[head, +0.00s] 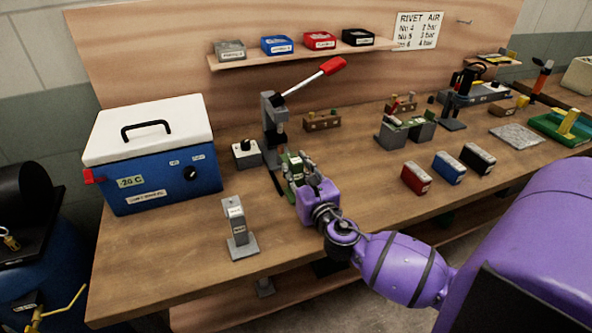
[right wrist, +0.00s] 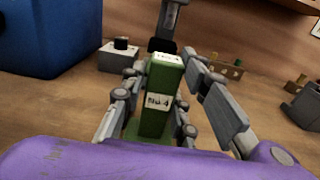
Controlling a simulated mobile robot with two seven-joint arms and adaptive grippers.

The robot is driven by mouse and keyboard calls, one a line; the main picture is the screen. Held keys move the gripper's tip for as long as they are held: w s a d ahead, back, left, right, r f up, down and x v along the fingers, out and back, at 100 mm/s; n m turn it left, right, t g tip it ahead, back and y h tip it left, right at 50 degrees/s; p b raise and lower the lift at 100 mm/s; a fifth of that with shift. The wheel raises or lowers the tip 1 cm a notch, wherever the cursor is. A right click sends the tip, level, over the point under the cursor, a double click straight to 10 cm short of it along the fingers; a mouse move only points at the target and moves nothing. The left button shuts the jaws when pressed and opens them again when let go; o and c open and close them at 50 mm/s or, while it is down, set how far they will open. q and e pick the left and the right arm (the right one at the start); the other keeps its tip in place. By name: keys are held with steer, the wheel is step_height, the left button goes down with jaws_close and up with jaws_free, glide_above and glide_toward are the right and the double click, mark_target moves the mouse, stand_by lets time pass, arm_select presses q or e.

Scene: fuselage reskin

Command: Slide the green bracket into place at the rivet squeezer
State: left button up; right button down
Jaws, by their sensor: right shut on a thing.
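The green bracket (right wrist: 160,95), labelled No 4, stands upright between the fingers of my right gripper (right wrist: 165,100), which is shut on it. In the head view the bracket (head: 293,166) is partly hidden by my right gripper (head: 297,175). The rivet squeezer (head: 270,125) is a grey upright tool with a red-tipped lever, just behind the bracket. It also shows in the right wrist view (right wrist: 170,22), straight beyond the bracket. I cannot tell whether the bracket touches the squeezer. My left gripper is not in view.
A blue cool box (head: 155,150) stands to the left, with a small grey block (head: 246,154) beside the squeezer. A grey stand (head: 238,230) is at the front left. Red, blue and black boxes (head: 449,167) lie to the right. The front middle bench is clear.

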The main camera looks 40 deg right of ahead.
steer(key=c, duration=1.4)
jaws_free()
steer(key=shift+o, duration=0.2)
steer(key=v, duration=1.1)
steer(key=shift+b, duration=0.4)
steer(key=shift+s+a+r, duration=0.1)
steer(key=shift+s, duration=0.35)
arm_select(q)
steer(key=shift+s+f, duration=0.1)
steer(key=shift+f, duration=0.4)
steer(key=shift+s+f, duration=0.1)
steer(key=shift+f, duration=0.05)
